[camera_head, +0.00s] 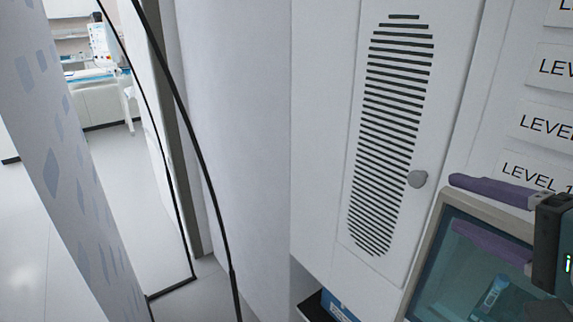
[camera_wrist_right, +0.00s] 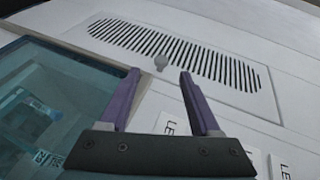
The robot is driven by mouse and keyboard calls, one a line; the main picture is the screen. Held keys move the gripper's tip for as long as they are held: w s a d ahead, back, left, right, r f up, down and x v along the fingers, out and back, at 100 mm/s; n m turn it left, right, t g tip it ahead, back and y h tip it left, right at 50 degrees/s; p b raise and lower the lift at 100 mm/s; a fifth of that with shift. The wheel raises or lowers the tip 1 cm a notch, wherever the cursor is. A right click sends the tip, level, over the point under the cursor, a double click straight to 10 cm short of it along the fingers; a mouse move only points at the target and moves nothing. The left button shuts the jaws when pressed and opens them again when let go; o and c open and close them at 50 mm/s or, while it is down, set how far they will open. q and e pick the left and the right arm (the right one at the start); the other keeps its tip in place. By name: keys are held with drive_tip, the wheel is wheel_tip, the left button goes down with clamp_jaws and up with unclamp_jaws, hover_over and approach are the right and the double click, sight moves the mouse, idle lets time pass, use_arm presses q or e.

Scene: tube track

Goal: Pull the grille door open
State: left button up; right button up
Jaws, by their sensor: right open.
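The grille door (camera_head: 425,85) is a tall white panel with dark horizontal slots, set in a white wall unit. It looks closed. Its round grey knob (camera_head: 417,179) is near its lower right edge. My right gripper (camera_head: 452,206) has purple fingers and is open and empty, to the right of the knob. In the right wrist view the gripper (camera_wrist_right: 160,76) points toward the knob (camera_wrist_right: 161,63), which shows just beyond and between the fingertips. The grille door (camera_wrist_right: 264,98) spans the upper part of that view. The left gripper is not in view.
A framed teal glass window (camera_head: 440,262) is below the right gripper. Labels reading LEVEL (camera_head: 545,122) are on the wall at right. A blue box (camera_head: 338,306) sits in an opening below the door. A pale curved wall and a doorway are at left.

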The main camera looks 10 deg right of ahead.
sight(422, 182)
drive_tip(key=w, duration=0.1)
drive_tip(key=w+d+m, duration=0.1)
drive_tip(key=shift+w+f, duration=0.2)
drive_tip(key=shift+w, duration=0.45)
drive_tip(key=x, duration=0.8)
drive_tip(key=shift+c, duration=0.2)
clamp_jaws()
idle(0.5)
